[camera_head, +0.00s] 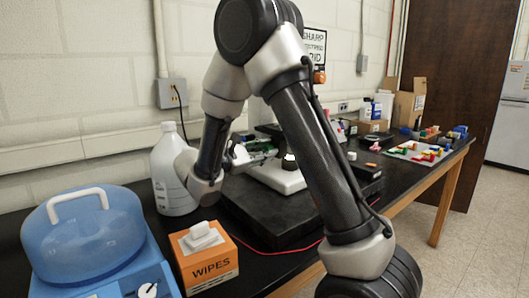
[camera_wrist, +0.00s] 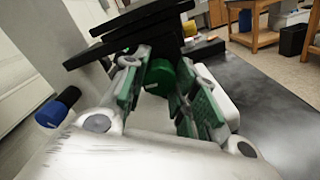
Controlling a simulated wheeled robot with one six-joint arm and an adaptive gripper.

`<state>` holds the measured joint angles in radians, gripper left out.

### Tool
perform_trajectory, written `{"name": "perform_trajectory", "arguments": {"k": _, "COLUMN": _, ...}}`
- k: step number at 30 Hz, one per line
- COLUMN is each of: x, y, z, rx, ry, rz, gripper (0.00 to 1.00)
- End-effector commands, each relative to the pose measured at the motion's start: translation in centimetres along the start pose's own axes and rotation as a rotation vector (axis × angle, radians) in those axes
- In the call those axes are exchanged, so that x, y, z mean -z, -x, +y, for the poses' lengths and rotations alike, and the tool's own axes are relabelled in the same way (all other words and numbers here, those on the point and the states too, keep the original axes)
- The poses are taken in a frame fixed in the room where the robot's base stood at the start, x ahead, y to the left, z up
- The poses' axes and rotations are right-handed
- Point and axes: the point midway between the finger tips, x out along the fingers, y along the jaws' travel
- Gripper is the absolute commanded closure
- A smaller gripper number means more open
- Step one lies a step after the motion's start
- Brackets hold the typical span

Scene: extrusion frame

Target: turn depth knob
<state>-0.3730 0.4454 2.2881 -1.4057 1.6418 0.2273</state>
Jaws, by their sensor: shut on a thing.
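My gripper (camera_wrist: 163,100) is shut on a green round knob (camera_wrist: 160,76), which sits between its green-padded fingers in the wrist view. A blue knob (camera_wrist: 50,114) with a black part stands apart, left of the fingers. Dark flat plates (camera_wrist: 125,35) of the device lie just beyond the fingers. In the head view my gripper (camera_head: 262,150) is beside the device, whose white base (camera_head: 278,178) rests on a black slab (camera_head: 265,215). My arm hides much of the device, and the knob cannot be made out there.
A white jug (camera_head: 172,170), an orange wipes box (camera_head: 205,262) and a blue-lidded machine (camera_head: 85,235) stand at left, close to my arm. A red cable (camera_head: 285,251) runs along the slab's front. Coloured blocks (camera_head: 430,152) and cardboard boxes (camera_head: 408,102) are at far right.

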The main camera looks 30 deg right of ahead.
Motion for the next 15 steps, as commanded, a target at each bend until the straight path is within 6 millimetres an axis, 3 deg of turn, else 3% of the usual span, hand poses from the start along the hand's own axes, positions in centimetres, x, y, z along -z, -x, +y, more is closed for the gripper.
{"name": "perform_trajectory", "arguments": {"k": 1, "x": -0.1, "y": 0.0, "z": 0.1, "rx": -0.002, "ry": -0.001, "rz": -0.001, "gripper": 0.96}}
{"name": "perform_trajectory", "arguments": {"k": 2, "x": -0.1, "y": 0.0, "z": 0.1, "rx": -0.002, "ry": -0.001, "rz": -0.001, "gripper": 0.70}}
{"name": "perform_trajectory", "arguments": {"k": 5, "x": -0.1, "y": 0.0, "z": 0.1, "rx": -0.002, "ry": -0.001, "rz": -0.001, "gripper": 0.53}}
{"name": "perform_trajectory", "arguments": {"k": 10, "x": 0.0, "y": 0.6, "z": 0.1, "rx": -0.003, "ry": -0.001, "rz": 0.000, "gripper": 0.52}}
{"name": "perform_trajectory", "arguments": {"k": 15, "x": 0.1, "y": 3.4, "z": 0.1, "rx": -0.006, "ry": 0.000, "rz": 0.004, "gripper": 0.49}}
